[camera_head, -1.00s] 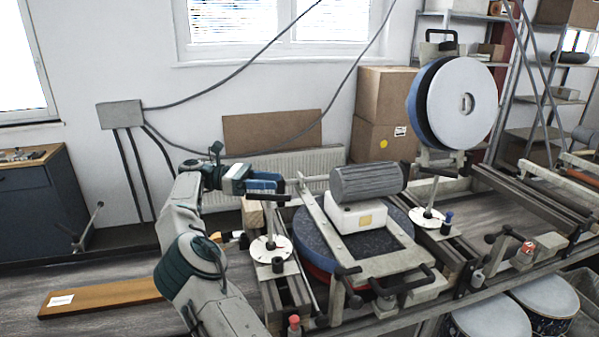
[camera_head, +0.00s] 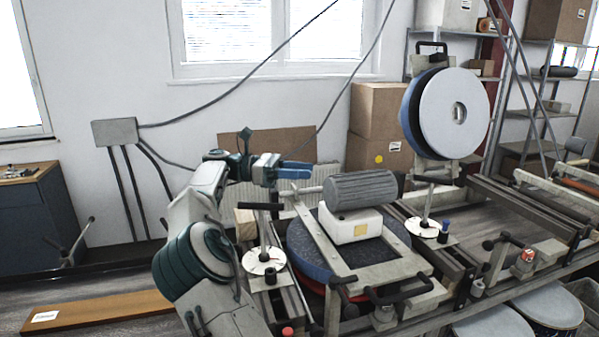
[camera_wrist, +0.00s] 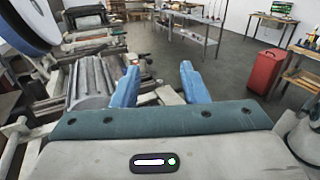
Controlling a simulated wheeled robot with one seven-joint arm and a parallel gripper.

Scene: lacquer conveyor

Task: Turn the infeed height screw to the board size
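A screw with a black T-handle (camera_head: 262,207) rises upright from a round white dial (camera_head: 263,260) at the left end of the machine; I take it for the infeed height screw. A similar screw with a white dial (camera_head: 424,228) stands further right. My gripper (camera_head: 296,169) is above and to the right of the left T-handle, apart from it. Its blue fingers are spread and empty, as the wrist view (camera_wrist: 160,86) shows. A brown board (camera_head: 100,310) with a white label lies at the lower left. The dial marks and label text are too small to read.
A grey ribbed motor (camera_head: 362,188) sits on the machine close below and right of my gripper. A large white-faced disc (camera_head: 457,114) stands upright behind it. Cardboard boxes (camera_head: 380,112) are stacked by the wall. Free air lies above the left screw.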

